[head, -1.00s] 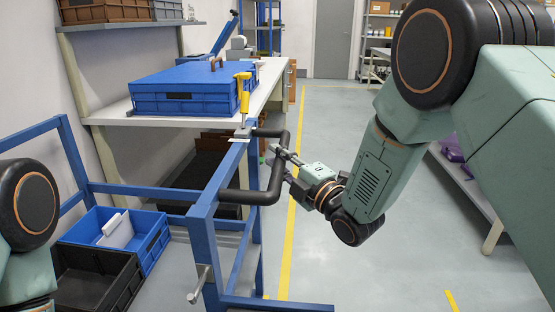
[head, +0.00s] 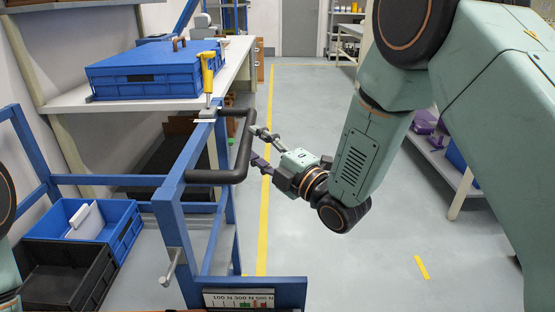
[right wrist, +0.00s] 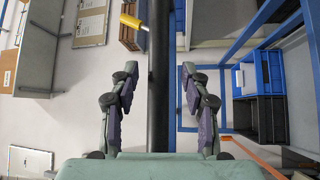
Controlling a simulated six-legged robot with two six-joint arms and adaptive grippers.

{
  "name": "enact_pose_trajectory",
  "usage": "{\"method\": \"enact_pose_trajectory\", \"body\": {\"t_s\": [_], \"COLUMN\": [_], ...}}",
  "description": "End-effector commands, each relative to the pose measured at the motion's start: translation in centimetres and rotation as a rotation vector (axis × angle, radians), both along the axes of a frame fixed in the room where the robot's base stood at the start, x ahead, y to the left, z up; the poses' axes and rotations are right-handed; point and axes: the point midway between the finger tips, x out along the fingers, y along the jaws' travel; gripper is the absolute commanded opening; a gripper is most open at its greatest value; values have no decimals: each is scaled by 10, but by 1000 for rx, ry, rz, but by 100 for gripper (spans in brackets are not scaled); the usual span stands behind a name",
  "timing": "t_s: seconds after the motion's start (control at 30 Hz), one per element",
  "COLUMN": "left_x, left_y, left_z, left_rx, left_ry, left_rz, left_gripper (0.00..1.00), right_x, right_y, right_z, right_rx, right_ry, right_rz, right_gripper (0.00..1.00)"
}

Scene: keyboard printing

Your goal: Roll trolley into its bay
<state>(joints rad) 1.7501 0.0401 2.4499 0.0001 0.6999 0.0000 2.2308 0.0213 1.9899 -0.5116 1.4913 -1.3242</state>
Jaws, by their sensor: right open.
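The trolley is a blue tubular frame (head: 185,180) at the left centre of the head view, with a black bent handle (head: 244,145) on its right side. My right gripper (head: 256,145) is open beside the handle, its fingers apart and pointing at it. In the right wrist view the black handle bar (right wrist: 160,75) runs lengthwise in line with the gap between the open fingers (right wrist: 159,72). I cannot tell if they touch it. A yellow-handled tool (head: 207,75) stands at the trolley's top end. My left gripper is out of view. I cannot make out which area is the bay.
A blue crate (head: 150,72) sits on the white workbench (head: 60,103) behind the trolley. A blue bin (head: 125,230) and a black bin (head: 65,285) are at lower left. A yellow line (head: 265,200) runs along the floor. The aisle right of it is clear, with shelving (head: 455,180) beyond.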

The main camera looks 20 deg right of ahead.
Motion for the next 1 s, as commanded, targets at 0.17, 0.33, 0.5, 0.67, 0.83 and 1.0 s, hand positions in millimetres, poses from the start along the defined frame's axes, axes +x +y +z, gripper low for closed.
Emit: {"method": "enact_pose_trajectory", "body": {"t_s": [0.17,0.33,0.5,0.67,0.83,1.0], "left_x": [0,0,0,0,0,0], "left_y": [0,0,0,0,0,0], "left_z": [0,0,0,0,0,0], "left_rx": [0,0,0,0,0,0], "left_ry": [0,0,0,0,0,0], "left_rz": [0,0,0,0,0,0], "left_gripper": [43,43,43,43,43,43], "right_x": [-33,-55,-66,-69,-69,-69], "right_y": [-19,-31,-36,-37,-37,-37], "right_z": [-5,-9,-10,-10,-10,-11], "right_rx": [6,4,1,0,-1,-1], "right_ry": [4,3,0,-1,-1,-1], "right_rz": [-5,-3,-1,0,1,1], "right_gripper": [47,47,47,47,47,47]}}
